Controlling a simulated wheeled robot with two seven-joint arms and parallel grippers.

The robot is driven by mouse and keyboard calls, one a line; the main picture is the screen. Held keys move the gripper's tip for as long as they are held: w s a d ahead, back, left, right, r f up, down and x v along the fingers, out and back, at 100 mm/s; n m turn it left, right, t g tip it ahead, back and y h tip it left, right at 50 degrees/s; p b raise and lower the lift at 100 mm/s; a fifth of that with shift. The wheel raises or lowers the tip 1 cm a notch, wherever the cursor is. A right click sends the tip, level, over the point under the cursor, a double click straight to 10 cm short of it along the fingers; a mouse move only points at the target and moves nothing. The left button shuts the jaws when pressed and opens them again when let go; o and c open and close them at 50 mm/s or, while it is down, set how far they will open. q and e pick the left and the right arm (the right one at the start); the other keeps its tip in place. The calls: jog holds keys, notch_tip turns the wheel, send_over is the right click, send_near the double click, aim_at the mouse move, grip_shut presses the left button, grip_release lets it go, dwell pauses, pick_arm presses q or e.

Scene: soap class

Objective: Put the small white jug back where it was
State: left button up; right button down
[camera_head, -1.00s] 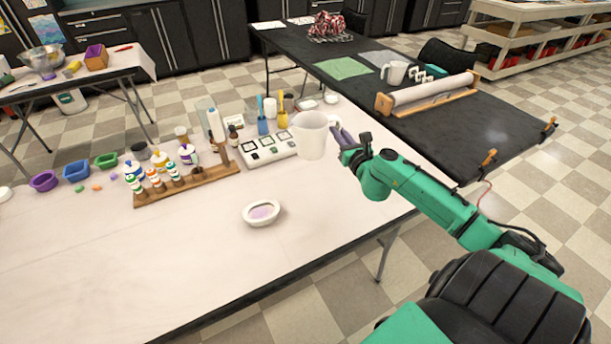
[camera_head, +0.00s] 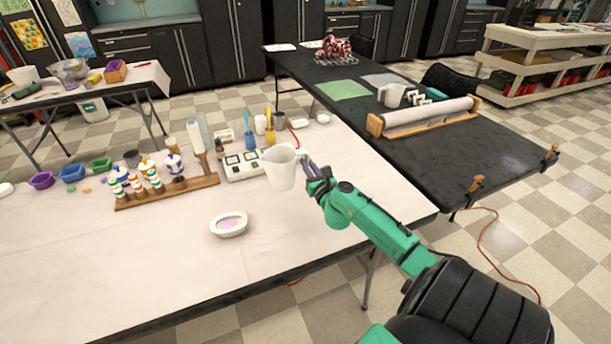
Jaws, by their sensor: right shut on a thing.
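The small white jug (camera_head: 280,168) is upright in my right gripper (camera_head: 306,170), which is shut on its handle side at the jug's right. The jug is over the right part of the white table (camera_head: 120,260), in front of the white device with dark squares. I cannot tell whether its base touches the table. A second white jug (camera_head: 391,95) stands on the dark table, beyond the roller. My left gripper is not in view.
A white oval dish (camera_head: 229,224) lies left of and nearer than the jug. A wooden rack (camera_head: 165,193) with small bottles stands farther left. The white device (camera_head: 240,165) is just behind the jug. Table space right of my arm is clear. The dark table (camera_head: 440,160) holds a roller (camera_head: 425,117).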

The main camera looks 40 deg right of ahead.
notch_tip(320, 180, down, 4)
jog(key=shift+r+b, duration=0.15)
jog(key=shift+b, duration=0.45)
notch_tip(320, 180, down, 4)
jog(key=b, duration=0.3)
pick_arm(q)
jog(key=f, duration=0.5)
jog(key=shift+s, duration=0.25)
pick_arm(e)
jog(key=c, duration=0.9)
grip_release()
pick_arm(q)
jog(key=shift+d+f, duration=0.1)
